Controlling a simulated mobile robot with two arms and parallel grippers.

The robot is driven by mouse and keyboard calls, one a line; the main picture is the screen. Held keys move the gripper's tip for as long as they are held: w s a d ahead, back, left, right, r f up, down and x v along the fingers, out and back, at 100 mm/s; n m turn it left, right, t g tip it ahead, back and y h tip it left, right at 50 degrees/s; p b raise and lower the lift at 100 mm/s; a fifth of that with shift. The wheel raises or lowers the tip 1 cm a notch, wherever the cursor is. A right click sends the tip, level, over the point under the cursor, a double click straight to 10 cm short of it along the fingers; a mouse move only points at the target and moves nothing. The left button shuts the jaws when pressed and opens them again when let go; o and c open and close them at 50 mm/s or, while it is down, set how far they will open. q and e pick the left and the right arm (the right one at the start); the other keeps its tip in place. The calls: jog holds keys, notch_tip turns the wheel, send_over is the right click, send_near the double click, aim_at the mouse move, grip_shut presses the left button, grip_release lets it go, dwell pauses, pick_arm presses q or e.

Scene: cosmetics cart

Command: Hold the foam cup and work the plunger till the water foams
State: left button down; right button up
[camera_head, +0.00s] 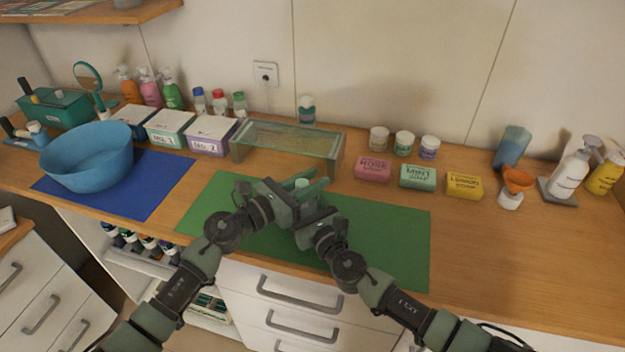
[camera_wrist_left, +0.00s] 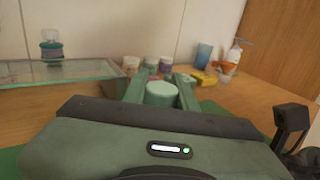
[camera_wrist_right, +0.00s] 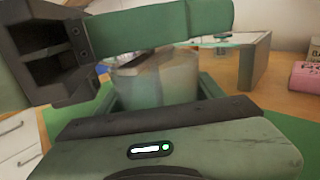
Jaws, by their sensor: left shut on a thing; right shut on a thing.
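The foam cup (camera_wrist_right: 165,80) is a clear cup with cloudy, pale contents, upright between the fingers of my right gripper (camera_wrist_right: 158,90) in the right wrist view. A finger of my left gripper crosses just above it and hides its top. In the left wrist view a round pale-green plunger knob (camera_wrist_left: 161,94) sits between the fingers of my left gripper (camera_wrist_left: 160,92). In the head view the knob (camera_head: 301,183) shows between my left gripper (camera_head: 298,187) and right gripper (camera_head: 306,208), close together over the green mat (camera_head: 390,225). The grippers mostly hide the cup there.
A glass tank (camera_head: 288,145) stands behind the grippers. Soap boxes (camera_head: 374,170) and small jars (camera_head: 404,143) are at the back right. A blue bowl (camera_head: 88,155) is on a blue mat (camera_head: 150,195) at left. The mat's right part is clear.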

pick_arm(q)
jog(key=shift+a, duration=0.1)
dwell(0.7)
notch_tip(320, 180, up, 6)
jog(key=shift+w+f, duration=0.1)
jog(key=shift+f, duration=0.15)
jog(key=c, duration=1.1)
grip_release()
jog(key=shift+f, duration=0.1)
jog(key=v, duration=1.2)
